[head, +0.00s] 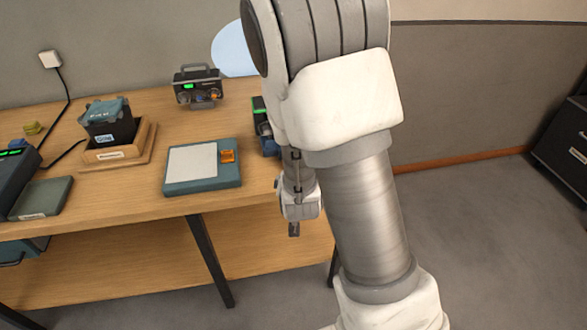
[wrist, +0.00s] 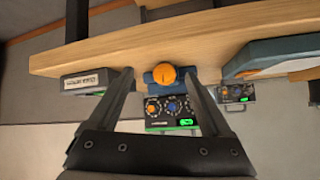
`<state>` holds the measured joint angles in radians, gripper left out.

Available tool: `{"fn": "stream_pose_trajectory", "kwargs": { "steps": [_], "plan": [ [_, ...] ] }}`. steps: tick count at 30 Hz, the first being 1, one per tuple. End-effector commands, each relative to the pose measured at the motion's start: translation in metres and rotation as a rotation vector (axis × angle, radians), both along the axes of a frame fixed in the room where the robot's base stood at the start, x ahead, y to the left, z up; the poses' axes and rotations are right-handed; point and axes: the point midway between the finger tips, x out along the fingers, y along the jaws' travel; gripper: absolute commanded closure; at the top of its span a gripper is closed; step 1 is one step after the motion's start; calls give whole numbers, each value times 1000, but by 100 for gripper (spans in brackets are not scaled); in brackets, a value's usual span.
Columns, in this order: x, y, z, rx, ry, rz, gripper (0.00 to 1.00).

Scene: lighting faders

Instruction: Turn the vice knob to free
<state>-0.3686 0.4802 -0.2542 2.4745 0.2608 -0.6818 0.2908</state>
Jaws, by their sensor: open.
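An orange knob (wrist: 164,76) sits on a blue block (wrist: 149,78), apparently the vice, at the table's edge in the wrist view. Which setting the knob points to is too small to tell. My gripper (wrist: 158,84) is open, with one finger to each side of the knob in the picture; nothing is held, and I cannot tell how far away the knob is. In the head view my gripper (head: 293,230) hangs beside the table's right end. A blue part (head: 268,148), perhaps the vice, is mostly hidden behind my arm there.
A control box (wrist: 170,112) with orange and blue knobs and a green display stands beyond the block. Another box (head: 199,90) stands at the table's back. A flat blue-grey unit (head: 185,186) and a wooden tray (head: 140,160) lie left.

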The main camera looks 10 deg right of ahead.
Motion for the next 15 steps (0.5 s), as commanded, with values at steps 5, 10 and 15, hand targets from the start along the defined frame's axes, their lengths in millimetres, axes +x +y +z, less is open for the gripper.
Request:
{"fn": "stream_pose_trajectory", "kwargs": {
  "steps": [5,10,15],
  "plan": [
    [-7,-22,-24,-73,-140,-57,17],
    [-14,-33,-39,-171,-271,-36,17],
    [-27,-34,-45,-271,-406,39,17]
  ]
}}
